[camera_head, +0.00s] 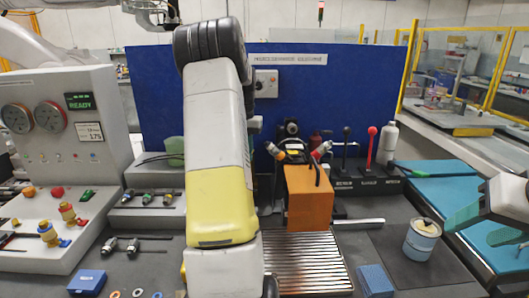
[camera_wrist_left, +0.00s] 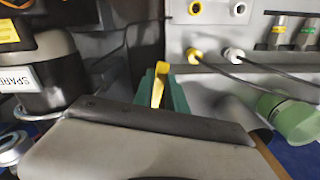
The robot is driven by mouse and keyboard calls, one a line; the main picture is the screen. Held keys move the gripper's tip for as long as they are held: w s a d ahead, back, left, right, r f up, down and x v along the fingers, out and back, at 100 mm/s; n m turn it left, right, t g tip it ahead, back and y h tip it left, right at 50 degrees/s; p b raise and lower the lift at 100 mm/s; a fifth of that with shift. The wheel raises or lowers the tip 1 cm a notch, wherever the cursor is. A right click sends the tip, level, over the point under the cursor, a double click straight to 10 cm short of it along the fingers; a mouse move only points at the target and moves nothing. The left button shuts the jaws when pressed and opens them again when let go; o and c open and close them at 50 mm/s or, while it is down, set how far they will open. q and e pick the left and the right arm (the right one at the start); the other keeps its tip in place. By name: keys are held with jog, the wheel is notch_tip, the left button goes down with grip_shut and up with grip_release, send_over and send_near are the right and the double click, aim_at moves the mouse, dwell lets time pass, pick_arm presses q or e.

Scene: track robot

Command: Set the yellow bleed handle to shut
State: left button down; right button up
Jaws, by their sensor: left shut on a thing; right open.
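The yellow bleed handle (camera_wrist_left: 158,88) shows in the left wrist view as a narrow upright yellow strip. The green fingers of my left gripper (camera_wrist_left: 161,92) are around it and shut on it. A dark bar and a pale surface in the foreground hide the handle's lower part, so its exact angle is hard to tell. In the head view my left arm covers this spot, and neither the handle nor the left gripper shows. My right gripper (camera_head: 472,230) has teal fingers spread open and empty at the right edge, over the blue mats.
In the left wrist view, a panel with yellow and white plugs (camera_wrist_left: 193,56) and black cables stands behind, with a green cylinder (camera_wrist_left: 292,120) to the right. In the head view, an orange block (camera_head: 308,200), ribbed metal plate (camera_head: 305,262) and pale can (camera_head: 421,240) occupy the bench.

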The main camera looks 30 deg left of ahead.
pick_arm(q)
jog(key=shift+w+d+r+n, duration=0.1)
jog(key=shift+w+d+n, duration=0.15)
jog(key=shift+d+n, duration=0.35)
jog(key=shift+w+d+n, duration=0.2)
jog(key=shift+d+n, duration=0.05)
jog(key=shift+n, duration=0.65)
jog(key=c, duration=1.3)
grip_release()
jog(key=shift+c, duration=0.2)
notch_tip(320, 180, up, 8)
jog(key=shift+d, duration=0.1)
